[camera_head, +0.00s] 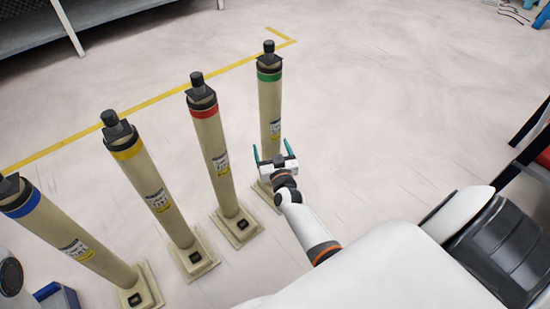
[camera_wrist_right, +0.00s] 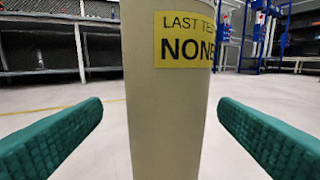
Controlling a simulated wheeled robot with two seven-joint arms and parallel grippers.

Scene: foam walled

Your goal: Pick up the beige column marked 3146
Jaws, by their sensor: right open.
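Several tall beige columns stand upright in a row, each on a square base. They have black caps and coloured bands: blue (camera_head: 58,232), yellow (camera_head: 150,180), red (camera_head: 212,150) and green (camera_head: 269,100). Their white labels are too small to read, so I cannot tell which is marked 3146. My right gripper (camera_head: 270,157) is open at the green-banded column, below its label. In the right wrist view a beige column (camera_wrist_right: 165,120) with a yellow "NONE" label stands centred between the spread teal fingers (camera_wrist_right: 160,108), with gaps on both sides. My left gripper is not in view.
A yellow floor line (camera_head: 150,101) runs behind the columns. A grey shelf (camera_head: 100,15) stands at the back left. A dark and red object (camera_head: 535,150) is at the right edge. The floor right of the green-banded column is clear.

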